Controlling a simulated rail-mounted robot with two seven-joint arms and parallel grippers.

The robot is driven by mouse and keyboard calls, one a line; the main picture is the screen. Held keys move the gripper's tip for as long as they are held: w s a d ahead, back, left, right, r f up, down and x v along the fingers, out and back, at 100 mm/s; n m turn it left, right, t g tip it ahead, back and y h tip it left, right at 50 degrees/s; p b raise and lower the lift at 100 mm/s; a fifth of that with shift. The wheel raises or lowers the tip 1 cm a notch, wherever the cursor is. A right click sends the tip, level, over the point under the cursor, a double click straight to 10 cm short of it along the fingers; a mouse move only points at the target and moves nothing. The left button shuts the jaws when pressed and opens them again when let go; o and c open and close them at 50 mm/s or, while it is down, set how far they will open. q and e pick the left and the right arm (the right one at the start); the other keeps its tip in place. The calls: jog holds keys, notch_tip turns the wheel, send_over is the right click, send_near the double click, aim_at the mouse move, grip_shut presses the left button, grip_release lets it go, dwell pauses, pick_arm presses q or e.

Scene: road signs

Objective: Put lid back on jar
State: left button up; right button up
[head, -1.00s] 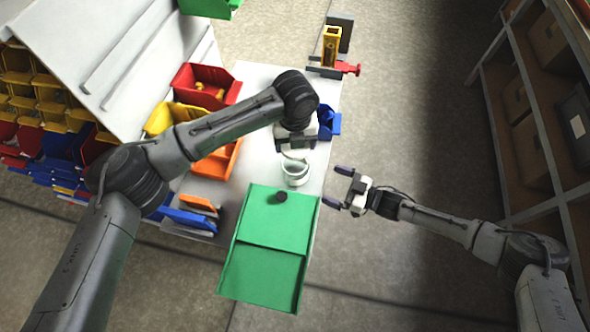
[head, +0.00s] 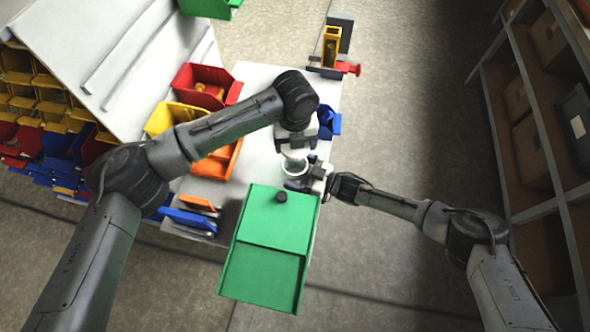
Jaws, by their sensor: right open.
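The white jar (head: 294,171) stands on the light bench top, close behind the green box; its rim shows and its lower part is partly hidden by my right gripper. My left gripper (head: 297,149) points down just above the jar, its dark fingers on either side of a pale round piece that looks like the lid (head: 297,154). The lid looks a little above the rim; whether it touches is unclear. My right gripper (head: 303,174) is open at the jar's right side, with its fingers around or beside the jar.
A green box (head: 265,272) with a dark knob (head: 281,197) lies at the front of the bench. Red (head: 207,84), yellow and orange (head: 216,161) bins stand to the left. A small blue bin (head: 329,122) is behind the jar. Shelving is far right.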

dwell(0.3)
jog(key=c, duration=1.1)
pick_arm(q)
jog(key=shift+w+f, duration=0.15)
jog(key=shift+f, duration=2.45)
pick_arm(e)
jog(key=shift+o, duration=0.2)
